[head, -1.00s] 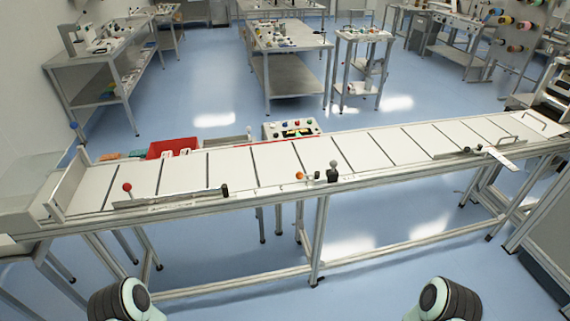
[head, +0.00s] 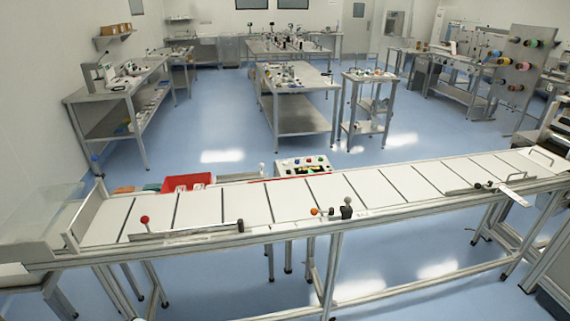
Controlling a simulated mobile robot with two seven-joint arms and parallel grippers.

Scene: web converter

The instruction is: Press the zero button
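A small control box (head: 303,167) with several coloured buttons stands behind the far edge of the long white table, near the middle of the head view. Its buttons are green, red, blue and other colours, with a dark and yellow area below them. Any labels are too small to read, so I cannot tell which button is the zero button. Neither of my grippers is in view.
The long segmented table (head: 245,207) spans the view between me and the box. A red bin (head: 187,182) stands behind it. A red-knobbed lever (head: 145,220) and a black knob (head: 346,210) rise from its near side. Workbenches (head: 300,120) stand farther back.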

